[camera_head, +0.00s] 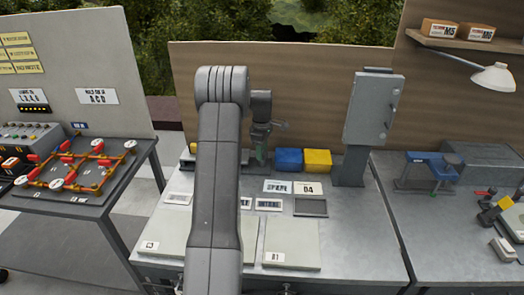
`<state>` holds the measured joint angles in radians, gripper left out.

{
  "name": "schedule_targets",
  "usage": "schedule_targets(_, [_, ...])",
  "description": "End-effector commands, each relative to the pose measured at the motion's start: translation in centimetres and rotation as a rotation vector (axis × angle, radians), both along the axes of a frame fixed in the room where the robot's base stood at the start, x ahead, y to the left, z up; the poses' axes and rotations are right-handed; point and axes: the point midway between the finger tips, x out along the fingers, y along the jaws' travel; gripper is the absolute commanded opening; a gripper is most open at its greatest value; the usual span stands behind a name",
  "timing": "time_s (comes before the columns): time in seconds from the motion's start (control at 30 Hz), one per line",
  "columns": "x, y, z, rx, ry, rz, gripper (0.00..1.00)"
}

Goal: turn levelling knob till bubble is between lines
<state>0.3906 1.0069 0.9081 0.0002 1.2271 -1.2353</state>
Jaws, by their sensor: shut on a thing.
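My gripper (262,139) is beyond my raised grey arm, pointing down over the back of the middle bench. It is shut on a small green part (260,153) just under its fingers. I cannot tell from here whether this part is the levelling knob. A dark grey device is around and behind it, partly hidden by my arm. No bubble or marking lines can be made out in this view.
Blue (289,159) and yellow (317,160) bins stand just right of my gripper. A grey cabinet on a post (373,110) stands farther right. Label plates and flat panels (291,246) lie in front. A bench with orange pipework (80,165) is at left.

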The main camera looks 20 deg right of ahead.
Motion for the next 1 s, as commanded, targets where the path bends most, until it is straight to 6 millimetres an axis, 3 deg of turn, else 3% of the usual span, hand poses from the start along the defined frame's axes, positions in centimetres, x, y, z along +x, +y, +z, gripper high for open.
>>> schedule_targets(0.03, [0.1, 0.0, 0.2, -0.002, -0.004, 0.0, 0.39])
schedule_targets(0.13, [0.1, 0.0, 0.1, -0.001, -0.003, 0.0, 0.59])
schedule_targets(0.53, [0.1, 0.0, 0.8, -0.001, -0.003, -0.001, 0.59])
schedule_targets(0.67, [0.1, -0.1, 2.9, -0.002, -0.006, -0.001, 0.59])
schedule_targets(1.0, [0.1, 0.0, 10.5, -0.003, -0.004, -0.001, 0.59])
